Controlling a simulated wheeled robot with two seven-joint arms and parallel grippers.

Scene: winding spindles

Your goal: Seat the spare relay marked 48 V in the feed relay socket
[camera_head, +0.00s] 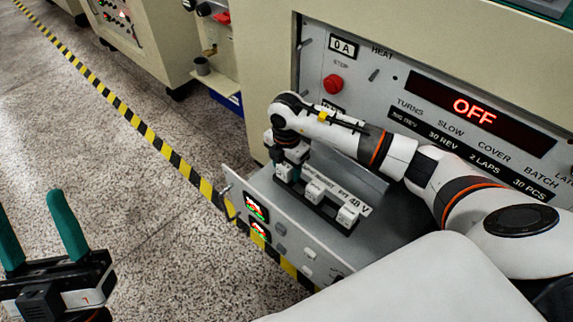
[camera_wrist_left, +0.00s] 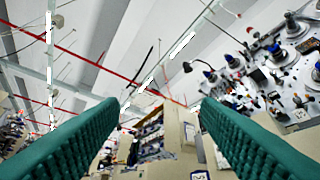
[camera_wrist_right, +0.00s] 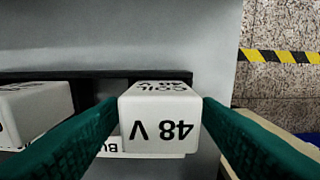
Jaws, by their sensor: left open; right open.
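The white relay marked 48 V (camera_wrist_right: 160,120) fills the middle of the right wrist view, its lettering upside down. It sits at the left end of a black rack (camera_head: 326,212) on the grey machine top. My right gripper (camera_head: 287,174) is lowered over that end, largely hiding the relay in the head view. Its green fingers (camera_wrist_right: 160,112) are open, one on each side of the relay. My left gripper (camera_head: 38,222) is open and empty, fingers pointing up, over the floor at the lower left. I cannot pick out the feed relay socket with certainty.
Two more white relays, a middle one (camera_head: 315,191) and an end one (camera_head: 348,214), stand in the rack beside the gripper. The control panel (camera_head: 390,75) with an OFF display rises behind. A striped floor line (camera_head: 130,118) runs along the left.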

